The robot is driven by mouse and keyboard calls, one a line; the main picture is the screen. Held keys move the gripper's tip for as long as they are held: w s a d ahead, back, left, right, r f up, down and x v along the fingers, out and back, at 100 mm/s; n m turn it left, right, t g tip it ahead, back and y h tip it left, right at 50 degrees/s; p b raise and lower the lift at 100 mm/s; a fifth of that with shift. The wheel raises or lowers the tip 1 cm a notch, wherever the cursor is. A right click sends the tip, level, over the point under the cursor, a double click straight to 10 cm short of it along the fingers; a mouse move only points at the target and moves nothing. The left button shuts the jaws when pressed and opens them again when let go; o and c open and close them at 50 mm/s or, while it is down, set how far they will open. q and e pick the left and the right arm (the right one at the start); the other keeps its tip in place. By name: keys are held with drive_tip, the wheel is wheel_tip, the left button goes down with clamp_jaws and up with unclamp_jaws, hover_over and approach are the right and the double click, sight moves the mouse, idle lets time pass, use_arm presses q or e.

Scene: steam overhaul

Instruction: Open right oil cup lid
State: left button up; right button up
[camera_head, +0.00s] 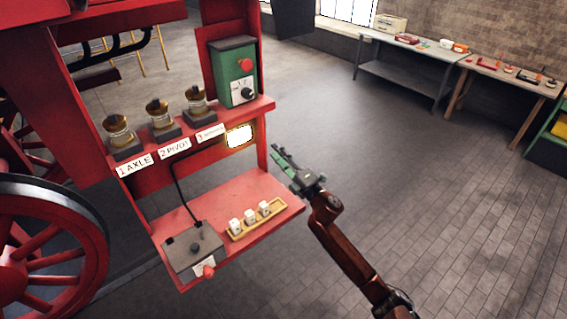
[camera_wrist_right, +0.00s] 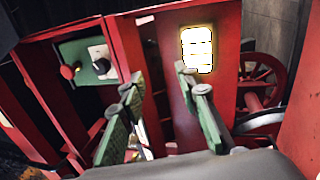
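Three brass-topped oil cups stand in a row on the red upper shelf in the head view: the left cup (camera_head: 117,131), the middle cup (camera_head: 158,114) and the right oil cup (camera_head: 197,100). Their brass lids look shut, though they are small. My right gripper (camera_head: 279,158) is beside the red stand, right of and lower than the right oil cup, and apart from it. In the right wrist view my right gripper (camera_wrist_right: 160,76) has its two green-padded fingers spread, with nothing held between them. No oil cup is clear in that view. My left gripper is not in view.
A green control box (camera_head: 232,72) stands right of the cups; it also shows in the wrist view (camera_wrist_right: 88,58). A lit panel (camera_head: 239,136) is below the shelf. A lower shelf holds a grey box (camera_head: 192,247) and a tray (camera_head: 256,221) of small white pieces. Floor at right is clear.

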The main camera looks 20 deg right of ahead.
drive_tip(key=shift+s+d+f+m+h, duration=0.25)
drive_tip(key=shift+d+f+m+h, duration=0.15)
drive_tip(key=shift+f, duration=0.25)
drive_tip(key=shift+s+d+f+m+h, duration=0.3)
drive_tip(key=shift+f+m, duration=0.2)
drive_tip(key=shift+f, duration=0.15)
